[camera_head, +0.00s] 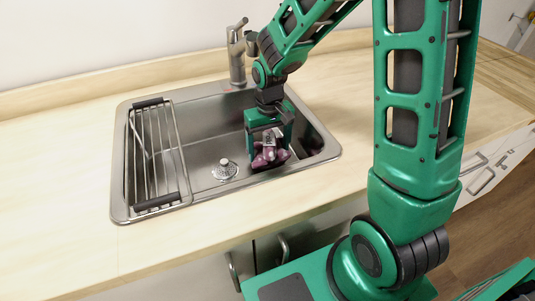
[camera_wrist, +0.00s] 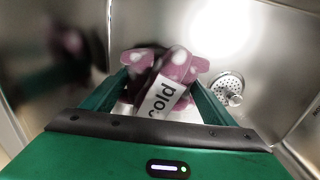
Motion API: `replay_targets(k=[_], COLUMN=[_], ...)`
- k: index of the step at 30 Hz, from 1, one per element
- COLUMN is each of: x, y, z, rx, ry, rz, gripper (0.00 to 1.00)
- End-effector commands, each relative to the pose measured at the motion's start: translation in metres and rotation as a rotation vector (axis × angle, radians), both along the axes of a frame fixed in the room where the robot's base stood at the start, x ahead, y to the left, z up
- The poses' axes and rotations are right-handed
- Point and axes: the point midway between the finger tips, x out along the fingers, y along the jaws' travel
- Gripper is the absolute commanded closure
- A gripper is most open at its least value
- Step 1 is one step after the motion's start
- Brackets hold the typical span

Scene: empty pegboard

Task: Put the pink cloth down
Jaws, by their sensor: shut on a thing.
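The pink cloth (camera_head: 267,160) is a purplish-pink bundle with pale spots, low in the right part of the sink (camera_head: 205,165). In the wrist view the cloth (camera_wrist: 183,62) sits between the two green fingers, with a white tag (camera_wrist: 162,97) reading "cold" across it. My gripper (camera_head: 269,140) reaches down into the sink and is shut on the cloth. In the wrist view my gripper (camera_wrist: 165,90) has one finger on each side of it. I cannot tell whether the cloth touches the sink floor.
A metal rack (camera_head: 156,155) with black ends spans the sink's left side. A drain (camera_head: 225,168) lies left of the cloth, and it also shows in the wrist view (camera_wrist: 227,86). A faucet (camera_head: 237,55) stands behind the sink. The wooden counter (camera_head: 60,190) is clear at left.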

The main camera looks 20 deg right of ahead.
Motion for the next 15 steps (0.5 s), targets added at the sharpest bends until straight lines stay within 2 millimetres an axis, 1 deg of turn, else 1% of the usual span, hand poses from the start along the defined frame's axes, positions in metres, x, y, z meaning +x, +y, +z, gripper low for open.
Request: replay_targets(k=[1, 3, 6, 15], x=[-0.001, -0.001, -0.001, 0.0], y=[0.0, 0.0, 0.0, 0.0], z=[-0.009, -0.018, -0.026, -0.027], rx=[0.0, 0.0, -0.001, 0.0], ry=[0.004, 0.003, 0.003, 0.0], rz=[0.0, 0.0, -0.001, -0.001], gripper=[0.44, 0.44, 0.44, 0.44])
